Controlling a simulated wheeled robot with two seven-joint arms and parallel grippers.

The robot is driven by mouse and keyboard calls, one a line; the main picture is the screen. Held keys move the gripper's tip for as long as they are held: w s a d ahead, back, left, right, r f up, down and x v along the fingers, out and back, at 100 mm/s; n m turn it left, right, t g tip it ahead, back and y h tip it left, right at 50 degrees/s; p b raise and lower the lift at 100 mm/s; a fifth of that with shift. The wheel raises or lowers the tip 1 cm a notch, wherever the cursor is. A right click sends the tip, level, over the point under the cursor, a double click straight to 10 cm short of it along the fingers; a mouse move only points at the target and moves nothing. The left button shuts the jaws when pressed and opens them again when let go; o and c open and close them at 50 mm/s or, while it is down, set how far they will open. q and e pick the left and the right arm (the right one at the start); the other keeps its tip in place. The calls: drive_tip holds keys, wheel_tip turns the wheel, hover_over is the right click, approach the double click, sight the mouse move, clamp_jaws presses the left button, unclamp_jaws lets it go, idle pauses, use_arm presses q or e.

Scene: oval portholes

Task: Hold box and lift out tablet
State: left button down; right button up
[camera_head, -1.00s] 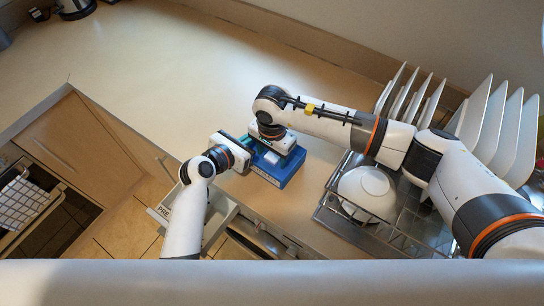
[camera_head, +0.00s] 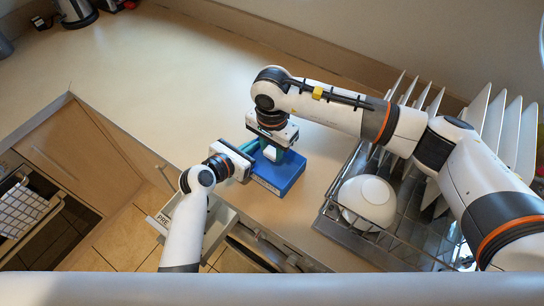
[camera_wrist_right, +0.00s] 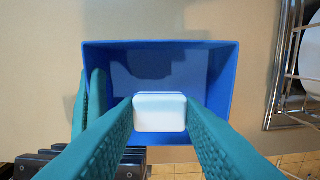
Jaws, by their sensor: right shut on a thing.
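The blue box (camera_head: 284,178) stands on the counter near its front edge. It is open at the top, and its inside shows in the right wrist view (camera_wrist_right: 150,62). My right gripper (camera_head: 273,150) points down over the box. Its teal fingers (camera_wrist_right: 160,115) are shut on the white tablet (camera_wrist_right: 160,112), which also shows in the head view (camera_head: 271,154). The tablet is over the near part of the box; its exact height is unclear. My left gripper (camera_head: 250,157) reaches the box's left side. In the wrist view its fingers (camera_wrist_right: 90,100) straddle the left wall, one inside, one outside.
A metal dish rack (camera_head: 395,232) with a white bowl (camera_head: 368,196) and several upright plates (camera_head: 500,125) stands to the right. An open drawer (camera_head: 220,222) is below the counter's front edge.

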drive_tip(key=shift+r, duration=1.65)
use_arm(q)
drive_tip(key=c, duration=1.6)
unclamp_jaws()
drive_tip(key=shift+a, duration=0.1)
drive_tip(key=v, duration=1.2)
drive_tip(key=shift+s, duration=0.1)
